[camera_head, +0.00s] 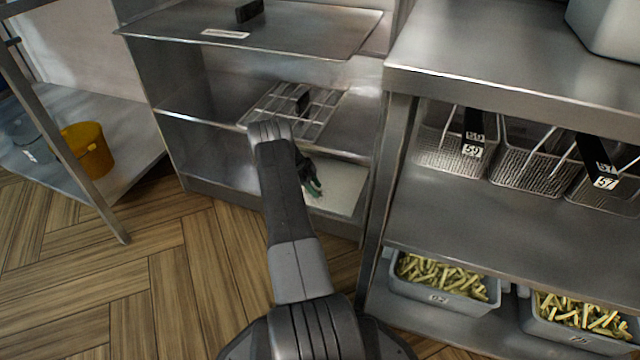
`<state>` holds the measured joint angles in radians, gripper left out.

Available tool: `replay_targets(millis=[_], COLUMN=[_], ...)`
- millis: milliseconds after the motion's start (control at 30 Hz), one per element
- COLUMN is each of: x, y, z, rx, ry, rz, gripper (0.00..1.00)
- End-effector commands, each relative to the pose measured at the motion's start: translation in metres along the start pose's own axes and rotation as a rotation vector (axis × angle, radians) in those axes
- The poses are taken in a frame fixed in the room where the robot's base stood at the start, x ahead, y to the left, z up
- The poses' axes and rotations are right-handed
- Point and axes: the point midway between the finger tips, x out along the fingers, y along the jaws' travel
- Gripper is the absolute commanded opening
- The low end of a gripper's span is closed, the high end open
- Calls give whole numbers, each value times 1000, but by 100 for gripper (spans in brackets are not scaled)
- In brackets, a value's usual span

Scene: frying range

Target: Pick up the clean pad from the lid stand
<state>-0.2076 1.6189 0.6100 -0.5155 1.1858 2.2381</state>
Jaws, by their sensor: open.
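The lid stand is an open steel unit (180,104) with shelves and a flat lid (310,28) on top. A pale, flat, whitish sheet, which looks like the clean pad (342,188), lies on its low shelf. My arm hides part of the shelf to the left of the pad.
A wire rack (325,108) with a black handle lies on the shelf above the pad, close to my arm. At right, a steel table (480,50) holds wire baskets (450,150) and bins of fries (440,294) below. A yellow bucket (88,150) stands at left.

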Motion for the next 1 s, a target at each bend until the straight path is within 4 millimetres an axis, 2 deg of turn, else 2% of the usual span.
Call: replay_targets(millis=[967,1000], x=[4,4], y=[0,0], z=[2,2], rx=[0,0], ry=[0,0], rz=[-1,0], gripper=[42,36])
